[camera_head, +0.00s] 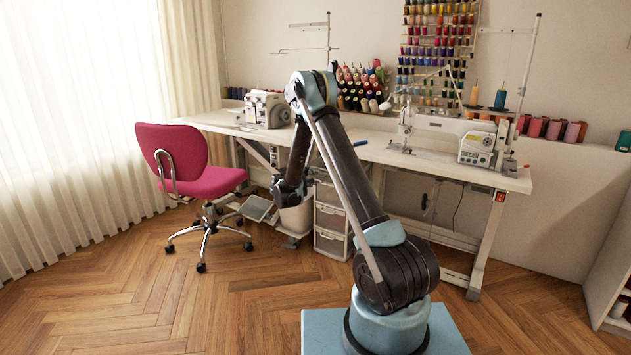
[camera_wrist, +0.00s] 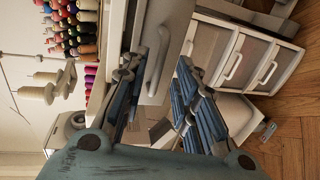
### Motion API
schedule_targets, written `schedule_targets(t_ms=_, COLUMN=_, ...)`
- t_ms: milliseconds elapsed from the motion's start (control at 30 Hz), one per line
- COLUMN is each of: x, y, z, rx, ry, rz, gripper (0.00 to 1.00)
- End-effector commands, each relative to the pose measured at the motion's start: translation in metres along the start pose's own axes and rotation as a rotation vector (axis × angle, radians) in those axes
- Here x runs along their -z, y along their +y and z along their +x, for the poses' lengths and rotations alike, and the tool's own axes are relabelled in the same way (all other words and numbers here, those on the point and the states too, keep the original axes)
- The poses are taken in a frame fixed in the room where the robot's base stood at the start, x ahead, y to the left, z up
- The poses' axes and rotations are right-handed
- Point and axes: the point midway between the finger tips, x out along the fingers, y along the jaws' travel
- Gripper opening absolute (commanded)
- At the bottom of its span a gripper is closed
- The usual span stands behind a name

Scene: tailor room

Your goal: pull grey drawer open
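In the wrist view, which is turned sideways, a grey drawer front (camera_wrist: 172,22) with a long bar handle (camera_wrist: 158,62) lies ahead of my gripper (camera_wrist: 157,75). The two ribbed blue fingers are spread apart. The handle shows between the fingertips, and I cannot tell if they touch it. The drawer looks shut. In the head view my gripper (camera_head: 287,192) hangs below the sewing table's front edge, seen from behind, and my arm hides most of the grey drawer.
A white drawer unit (camera_head: 330,218) stands under the table (camera_head: 440,167); its handled drawers also show in the wrist view (camera_wrist: 250,60). A pink chair (camera_head: 190,160) stands at left. Sewing machines (camera_head: 266,108) and thread spools are on top. The wooden floor (camera_head: 200,300) in front is clear.

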Motion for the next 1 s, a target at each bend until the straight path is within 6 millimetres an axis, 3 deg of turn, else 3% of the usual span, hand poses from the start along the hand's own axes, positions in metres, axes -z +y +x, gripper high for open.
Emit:
schedule_targets(t_ms=300, x=0.000, y=-0.001, z=-0.061, rx=0.001, ry=0.000, rz=0.000, gripper=0.27)
schedule_targets(t_ms=500, x=0.000, y=-0.001, z=-0.086, rx=0.001, ry=-0.002, rz=0.000, gripper=0.27)
schedule_targets(t_ms=1000, x=-0.002, y=-0.001, z=-0.093, rx=0.003, ry=-0.004, rz=0.001, gripper=0.27)
